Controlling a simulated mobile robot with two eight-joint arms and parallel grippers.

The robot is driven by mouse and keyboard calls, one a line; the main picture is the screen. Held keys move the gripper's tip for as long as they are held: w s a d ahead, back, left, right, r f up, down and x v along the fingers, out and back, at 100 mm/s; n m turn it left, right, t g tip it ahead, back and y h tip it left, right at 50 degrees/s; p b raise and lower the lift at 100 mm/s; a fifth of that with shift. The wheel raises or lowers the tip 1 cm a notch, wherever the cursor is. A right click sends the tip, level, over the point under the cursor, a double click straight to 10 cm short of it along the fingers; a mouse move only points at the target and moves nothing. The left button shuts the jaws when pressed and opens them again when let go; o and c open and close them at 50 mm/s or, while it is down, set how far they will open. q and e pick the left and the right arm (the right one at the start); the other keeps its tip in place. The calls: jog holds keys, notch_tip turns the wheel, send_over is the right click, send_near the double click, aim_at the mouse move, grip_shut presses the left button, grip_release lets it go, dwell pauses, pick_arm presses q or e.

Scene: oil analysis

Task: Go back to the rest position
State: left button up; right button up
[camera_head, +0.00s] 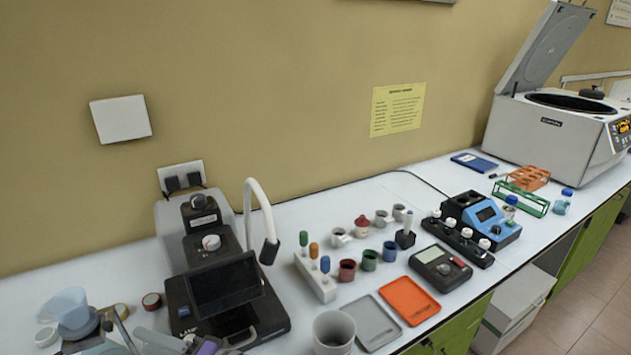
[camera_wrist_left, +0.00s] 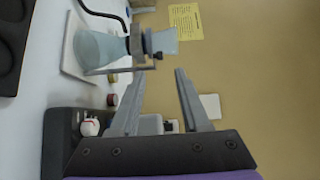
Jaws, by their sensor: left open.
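My left gripper (camera_head: 128,325) is at the bottom left of the head view, low over the bench's near left end. Its two grey fingers are apart with nothing between them in the left wrist view (camera_wrist_left: 160,76). A pale blue, hourglass-shaped vessel (camera_head: 68,308) stands just past the fingers. It also shows beyond the fingertips in the left wrist view (camera_wrist_left: 98,48), with a metal clamp around it, apart from the fingers. My right gripper is not in view.
A black instrument (camera_head: 225,288) with a white curved hose stands right of my left gripper. Small cups (camera_head: 369,260), a grey tray (camera_head: 372,322), an orange tray (camera_head: 408,300), a blue device (camera_head: 486,222) and a centrifuge (camera_head: 552,132) fill the bench further right. Open air lies above the bench.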

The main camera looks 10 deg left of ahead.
pick_arm(q)
jog(key=d+f+h+p, duration=0.1)
jog(key=f+h, duration=0.2)
jog(key=s+d+f+t+h, duration=0.1)
jog(key=f+h, duration=0.2)
jog(key=f, duration=0.1)
jog(key=s+d+f+m+h+p, duration=0.1)
jog(key=f+h, duration=0.2)
jog(key=f, duration=0.1)
jog(key=shift+s+d+f+p, duration=0.15)
jog(key=shift+s+d+p, duration=0.1)
jog(key=shift+d+p, duration=0.1)
jog(key=d+f+h, duration=0.1)
jog(key=d, duration=0.1)
jog(key=d+f+t+h, duration=0.1)
jog(key=d+h, duration=0.1)
jog(key=d+f+h+p, duration=0.1)
jog(key=shift+s+d, duration=0.15)
jog(key=shift+d, duration=0.25)
jog(key=w+d+n+t+h+p, duration=0.1)
jog(key=d+t+h, duration=0.1)
jog(key=d+h, duration=0.3)
jog(key=d, duration=0.2)
jog(key=shift+d+r+n, duration=0.3)
jog(key=shift+d, duration=0.1)
jog(key=shift+s+a, duration=0.1)
jog(key=shift+a, duration=0.05)
